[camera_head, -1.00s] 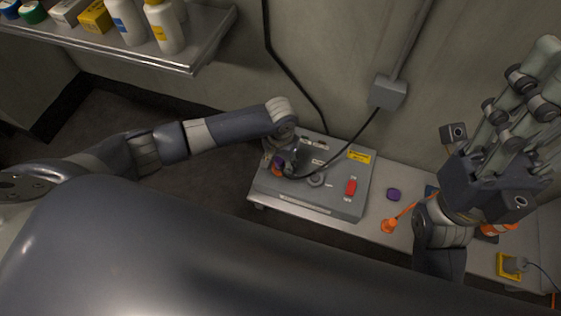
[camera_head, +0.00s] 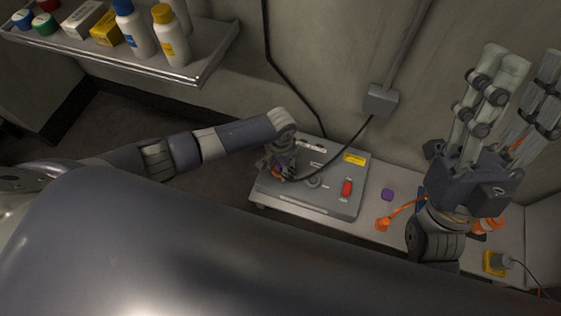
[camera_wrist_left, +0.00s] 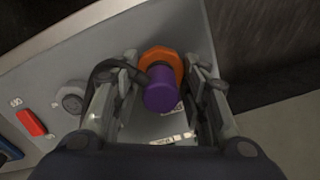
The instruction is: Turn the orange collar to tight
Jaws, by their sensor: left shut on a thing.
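The orange collar (camera_wrist_left: 162,64) is on the grey control panel (camera_head: 335,200), with a purple cylinder (camera_wrist_left: 160,90) standing out in front of it. In the left wrist view my left gripper (camera_wrist_left: 163,70) has its fingers on both sides of the collar, shut on it. In the head view this left gripper (camera_head: 280,170) is over the panel's left end and hides most of the collar. The collar's markings cannot be read. My right gripper (camera_head: 512,105) is raised at the right, fingers spread, holding nothing visible.
A black cable runs from the wall box (camera_head: 380,99) to the collar area. The panel has a red switch (camera_head: 347,188) and a round knob (camera_wrist_left: 71,98). A purple object (camera_head: 387,194) and an orange item (camera_head: 383,224) lie on the bench. A shelf (camera_head: 196,72) with bottles is upper left.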

